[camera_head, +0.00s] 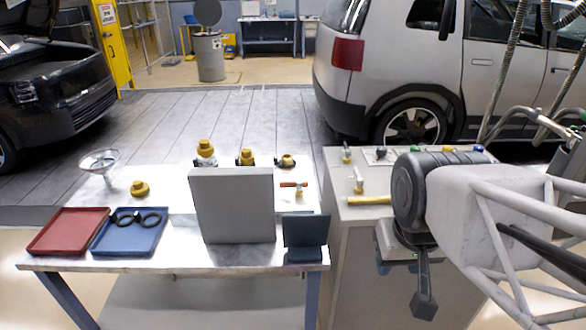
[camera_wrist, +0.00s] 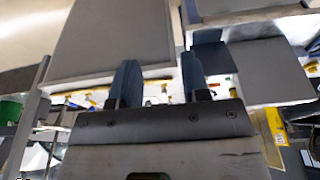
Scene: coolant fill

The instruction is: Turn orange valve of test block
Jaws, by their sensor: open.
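An orange valve handle (camera_head: 294,184) lies level on a small brass fitting behind the table's tall grey panel, at its right side. The block under it is mostly hidden by the panel and a dark blue-grey stand. My gripper (camera_wrist: 160,82) is open and empty in the wrist view, its two dark blue fingers apart. I cannot pick out the orange handle surely in the wrist view.
The grey panel (camera_head: 232,207) and dark stand (camera_head: 305,232) rise at the table's front. The cabinet (camera_head: 345,225) carries several valves and a yellow handle (camera_head: 369,200). A red tray (camera_head: 68,231), blue tray (camera_head: 122,245), funnel (camera_head: 100,158) and yellow-capped bottles (camera_head: 205,152) stand leftward.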

